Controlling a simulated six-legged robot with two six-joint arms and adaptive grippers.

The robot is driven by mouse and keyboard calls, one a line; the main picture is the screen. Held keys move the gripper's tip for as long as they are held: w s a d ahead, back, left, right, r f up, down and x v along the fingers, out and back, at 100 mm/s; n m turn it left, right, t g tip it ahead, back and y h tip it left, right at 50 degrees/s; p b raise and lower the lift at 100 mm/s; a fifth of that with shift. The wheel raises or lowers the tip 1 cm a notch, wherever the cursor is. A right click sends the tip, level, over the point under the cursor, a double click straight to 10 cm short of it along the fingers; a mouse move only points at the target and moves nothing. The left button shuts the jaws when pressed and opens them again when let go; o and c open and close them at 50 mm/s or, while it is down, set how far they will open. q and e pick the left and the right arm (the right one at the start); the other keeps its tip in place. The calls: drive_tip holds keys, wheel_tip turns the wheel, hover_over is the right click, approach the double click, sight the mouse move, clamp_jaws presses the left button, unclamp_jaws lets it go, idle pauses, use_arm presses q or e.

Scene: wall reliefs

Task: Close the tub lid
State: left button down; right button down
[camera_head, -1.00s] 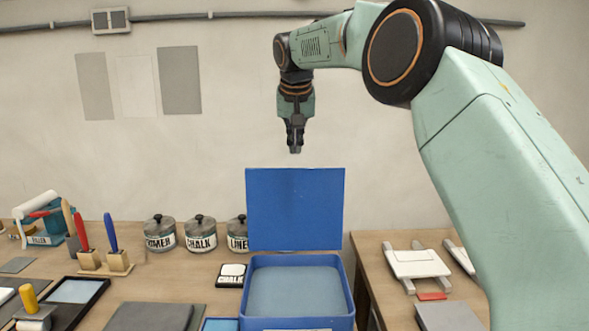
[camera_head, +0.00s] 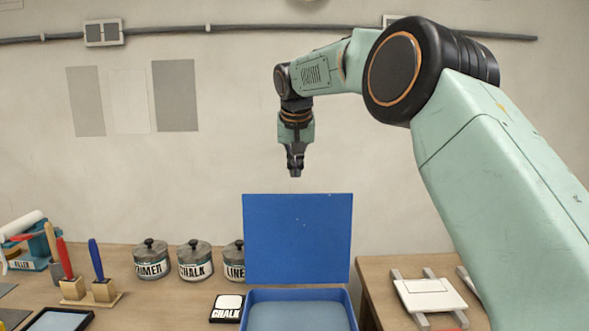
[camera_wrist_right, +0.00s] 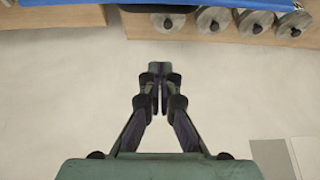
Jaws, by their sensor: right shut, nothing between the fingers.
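The blue tub (camera_head: 255,312) stands at the front of the table, with a pale blue-grey surface inside it. Its blue lid (camera_head: 298,240) stands upright at the tub's back edge, so the tub is open. My right gripper (camera_head: 295,174) is shut and empty, pointing down just above the lid's top edge and apart from it. In the right wrist view the shut fingers (camera_wrist_right: 158,68) show in front of the wall, and a blue strip of the lid (camera_wrist_right: 200,3) shows at the top edge. My left gripper is not in view.
Lidded tins labelled primer (camera_head: 151,260), chalk (camera_head: 194,261) and line stand left of the lid. A chalk box (camera_head: 227,308) lies beside the tub. Brushes in wooden blocks (camera_head: 90,290) stand further left. A white board on a rack (camera_head: 430,295) lies on the right table. The wall is behind.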

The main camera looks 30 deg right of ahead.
sight(294, 196)
drive_tip(key=shift+s+a+f+b, duration=0.1)
drive_tip(key=shift+f+b, duration=0.15)
drive_tip(key=shift+f, duration=1.55)
drive_tip(key=shift+s+a+f+b, duration=0.1)
drive_tip(key=shift+f+b, duration=0.15)
drive_tip(key=shift+f, duration=1.5)
drive_tip(key=shift+s, duration=0.15)
drive_tip(key=shift+d, duration=0.15)
drive_tip(key=shift+a, duration=0.2)
